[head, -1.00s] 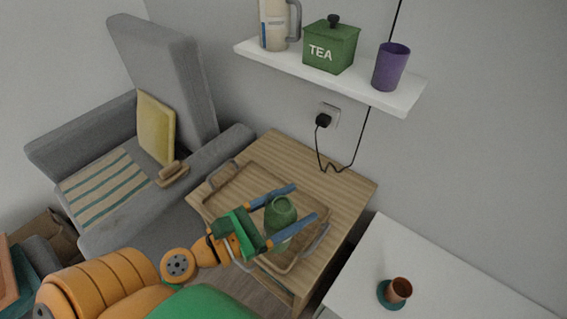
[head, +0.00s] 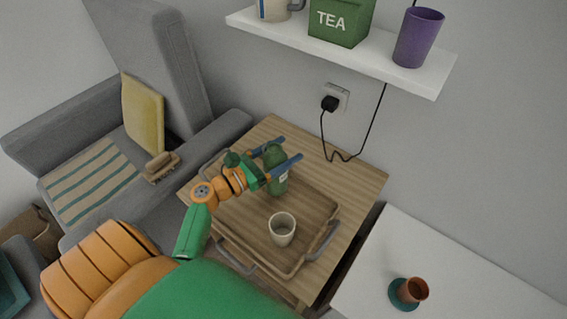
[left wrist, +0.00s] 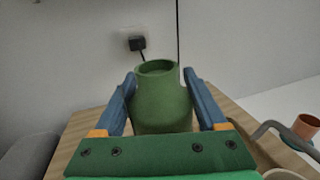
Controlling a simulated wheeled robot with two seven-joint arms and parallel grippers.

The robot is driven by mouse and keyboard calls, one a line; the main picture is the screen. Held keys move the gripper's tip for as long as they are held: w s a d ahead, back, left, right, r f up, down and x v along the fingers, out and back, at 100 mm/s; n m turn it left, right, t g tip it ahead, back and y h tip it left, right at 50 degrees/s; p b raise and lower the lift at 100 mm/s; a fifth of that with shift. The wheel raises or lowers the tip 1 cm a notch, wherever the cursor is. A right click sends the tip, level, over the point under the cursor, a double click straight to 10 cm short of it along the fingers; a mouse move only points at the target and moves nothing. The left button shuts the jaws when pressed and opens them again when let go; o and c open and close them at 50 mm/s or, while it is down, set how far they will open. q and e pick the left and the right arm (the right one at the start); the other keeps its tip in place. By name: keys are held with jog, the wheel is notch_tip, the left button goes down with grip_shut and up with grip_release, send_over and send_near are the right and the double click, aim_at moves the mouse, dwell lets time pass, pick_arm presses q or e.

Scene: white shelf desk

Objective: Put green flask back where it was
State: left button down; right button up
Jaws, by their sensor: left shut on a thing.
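The green flask (head: 277,181) is upright at the far part of the wooden tray (head: 240,222) on the wooden side table (head: 345,180). My left gripper (head: 287,153) is shut on the flask, its two blue fingers on either side of it. The left wrist view shows the same hold, with the flask (left wrist: 160,100) between the fingers and its open mouth facing up. I cannot tell whether the flask's base touches the tray. My right gripper is not in view.
A cream cup (head: 282,229) stands on the tray in front of the flask. A shelf (head: 330,52) with a green tea tin (head: 340,22) and purple cup (head: 418,38) is above. A brown cup (head: 415,290) stands on the white desk (head: 450,270) at right.

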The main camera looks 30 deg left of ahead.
pick_arm(q)
notch_tip(320, 180, down, 3)
jog(key=shift+r, duration=0.1)
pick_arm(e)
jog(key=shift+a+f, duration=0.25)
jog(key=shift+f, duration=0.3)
pick_arm(q)
grip_release()
jog(key=shift+s+r, duration=0.1)
jog(key=b+v, duration=0.1)
jog(key=v, duration=1.1)
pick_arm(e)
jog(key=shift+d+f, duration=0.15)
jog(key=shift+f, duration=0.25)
